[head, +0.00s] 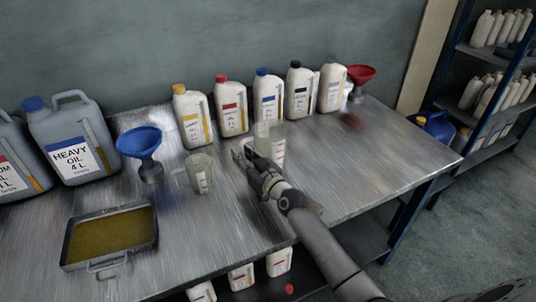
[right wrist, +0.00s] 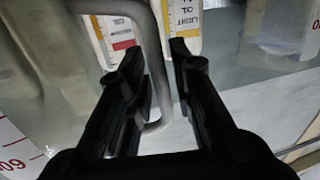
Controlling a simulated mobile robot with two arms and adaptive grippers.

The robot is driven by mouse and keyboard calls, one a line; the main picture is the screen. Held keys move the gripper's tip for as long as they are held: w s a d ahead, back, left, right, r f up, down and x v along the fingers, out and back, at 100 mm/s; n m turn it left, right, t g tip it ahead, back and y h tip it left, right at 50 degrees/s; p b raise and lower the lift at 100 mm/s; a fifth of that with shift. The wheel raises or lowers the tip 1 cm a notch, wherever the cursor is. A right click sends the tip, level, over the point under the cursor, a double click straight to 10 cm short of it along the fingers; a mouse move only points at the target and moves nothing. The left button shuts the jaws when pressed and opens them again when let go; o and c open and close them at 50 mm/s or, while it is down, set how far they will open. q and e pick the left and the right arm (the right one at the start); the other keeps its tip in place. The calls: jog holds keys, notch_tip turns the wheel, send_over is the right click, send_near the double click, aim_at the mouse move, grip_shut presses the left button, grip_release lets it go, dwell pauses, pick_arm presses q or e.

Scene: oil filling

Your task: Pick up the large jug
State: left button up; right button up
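The large jug (head: 278,150) is a clear measuring jug with a pale scale, upright on the metal table just beyond my right gripper (head: 243,157), which partly hides it. In the right wrist view a clear jug body with red marks (right wrist: 20,135) fills the left side. Its grey handle (right wrist: 158,60) runs between the two black fingers of my right gripper (right wrist: 155,68). The fingers are apart, with gaps to the handle. A smaller clear jug (head: 201,175) stands to the left. My left gripper is not in view.
Several white oil jugs (head: 230,108) line the back edge. A blue funnel (head: 140,143), grey heavy-oil can (head: 71,140) and oil tray (head: 68,262) are at left. A red funnel (head: 361,74) stands at the back right. The table's right part is mostly clear.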

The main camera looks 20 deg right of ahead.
jog(key=shift+c, duration=0.5)
grip_shut()
